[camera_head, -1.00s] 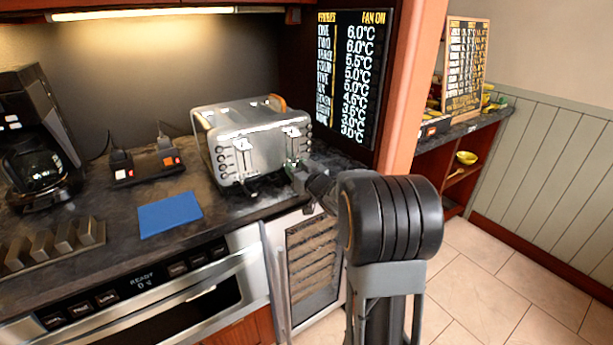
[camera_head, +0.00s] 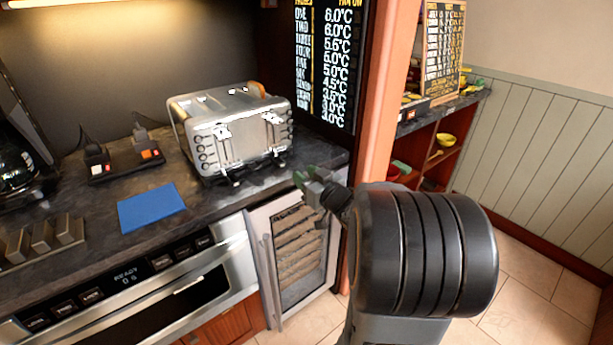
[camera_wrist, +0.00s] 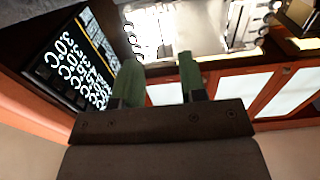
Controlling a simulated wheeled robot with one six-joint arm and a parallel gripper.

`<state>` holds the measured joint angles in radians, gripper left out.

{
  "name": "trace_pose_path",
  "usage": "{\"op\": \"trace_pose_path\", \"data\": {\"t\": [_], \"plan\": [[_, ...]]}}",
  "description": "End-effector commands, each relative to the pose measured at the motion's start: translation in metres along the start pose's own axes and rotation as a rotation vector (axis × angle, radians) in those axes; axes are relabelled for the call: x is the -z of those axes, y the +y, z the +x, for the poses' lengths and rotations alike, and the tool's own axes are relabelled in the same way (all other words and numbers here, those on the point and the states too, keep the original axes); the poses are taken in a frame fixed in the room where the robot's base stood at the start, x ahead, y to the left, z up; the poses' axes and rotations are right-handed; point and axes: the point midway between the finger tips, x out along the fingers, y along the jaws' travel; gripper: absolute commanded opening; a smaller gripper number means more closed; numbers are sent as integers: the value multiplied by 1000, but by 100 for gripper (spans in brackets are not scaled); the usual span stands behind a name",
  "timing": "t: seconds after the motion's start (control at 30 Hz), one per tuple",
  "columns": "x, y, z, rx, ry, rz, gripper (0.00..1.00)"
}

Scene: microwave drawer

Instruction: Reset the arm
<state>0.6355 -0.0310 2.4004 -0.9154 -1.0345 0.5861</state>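My gripper (camera_head: 308,178) is at the front right of the counter in the head view, in front of and to the right of the silver toaster (camera_head: 230,130). In the wrist view its two green fingers (camera_wrist: 160,82) stand apart with nothing between them. The toaster also shows beyond the fingertips in the wrist view (camera_wrist: 185,28). My thick black arm link fills the lower right of the head view and hides part of the floor.
A blue cloth or mat (camera_head: 151,207) lies on the dark counter (camera_head: 85,222). The microwave drawer (camera_head: 150,290) is below, beside a glass-fronted cooler (camera_head: 297,250). An orange post (camera_head: 382,100) stands right of the temperature board (camera_head: 325,65). Tiled floor (camera_head: 545,275) is clear at right.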

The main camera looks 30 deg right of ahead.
Motion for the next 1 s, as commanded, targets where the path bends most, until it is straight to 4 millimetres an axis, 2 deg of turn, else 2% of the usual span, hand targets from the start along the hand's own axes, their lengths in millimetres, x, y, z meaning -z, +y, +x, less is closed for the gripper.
{"op": "trace_pose_path", "data": {"t": [0.47,0.57,0.7,0.83,0.93,1.0], "plan": [[0,0,0,0,0,-3,38],[-6,4,0,-22,-32,-32,38],[-32,30,-6,-165,-184,-68,38],[-62,59,-30,-371,-424,-74,38],[-70,60,-53,-481,-626,-54,38],[-71,48,-70,-521,-768,-26,38]]}}
